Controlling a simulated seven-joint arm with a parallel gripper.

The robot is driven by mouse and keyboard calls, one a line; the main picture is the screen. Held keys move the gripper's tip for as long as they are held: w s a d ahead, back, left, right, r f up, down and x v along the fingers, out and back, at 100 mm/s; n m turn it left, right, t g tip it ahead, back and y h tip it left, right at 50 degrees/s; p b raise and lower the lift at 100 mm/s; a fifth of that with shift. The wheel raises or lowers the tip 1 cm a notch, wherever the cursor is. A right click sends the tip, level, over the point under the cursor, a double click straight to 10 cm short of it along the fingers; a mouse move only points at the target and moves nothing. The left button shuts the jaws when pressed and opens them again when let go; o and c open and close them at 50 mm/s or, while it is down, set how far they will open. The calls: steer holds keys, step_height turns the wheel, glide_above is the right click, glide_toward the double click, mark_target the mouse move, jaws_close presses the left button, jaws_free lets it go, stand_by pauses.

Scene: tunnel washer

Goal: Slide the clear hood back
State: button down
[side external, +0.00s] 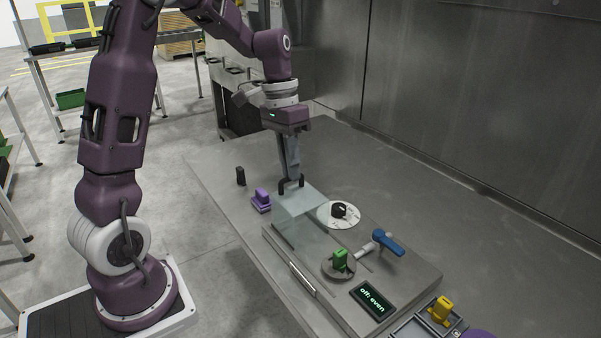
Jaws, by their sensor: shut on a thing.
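The clear hood (301,215) is a see-through box on the grey panel, near the panel's far left end. A dark handle (282,185) stands on its top at the far edge. My gripper (290,181) points down at the handle and is shut on it. The fingertips are small here and partly merge with the handle.
Beside the hood on the panel are a white dial with a black knob (339,210), a green piece on a round disc (340,261), a blue-handled lever (386,242) and a display (373,299). A purple block (262,199) and black piece (240,175) stand left. A tray with a yellow piece (441,309) is at lower right.

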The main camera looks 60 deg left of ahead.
steer(key=shift+w+a, duration=0.1)
steer(key=shift+a, duration=0.2)
steer(key=c, duration=1.6)
jaws_free()
steer(key=shift+a, duration=0.1)
steer(key=shift+o, duration=0.5)
steer(key=shift+r, duration=0.15)
steer(key=v, duration=0.7)
steer(key=shift+d, duration=0.3)
